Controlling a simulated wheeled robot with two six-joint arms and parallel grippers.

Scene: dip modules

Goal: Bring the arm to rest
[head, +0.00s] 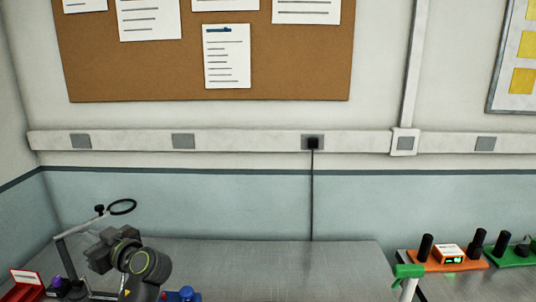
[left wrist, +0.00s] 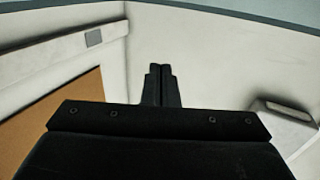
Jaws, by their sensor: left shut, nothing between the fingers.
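My left gripper (head: 112,249) shows at the lower left of the head view, at the end of my folded dark arm, raised in front of the grey bench (head: 215,262). Its fingers are hard to make out there. In the left wrist view its two black fingers (left wrist: 161,86) are together with nothing between them, against the pale wall. My right gripper is in neither view.
A magnifier on a jointed stand (head: 122,207) is beside my left arm. A red-framed card (head: 25,277) and a blue object (head: 182,295) are low down. Orange (head: 445,265) and green (head: 513,257) modules with black posts are at right. The bench middle looks clear.

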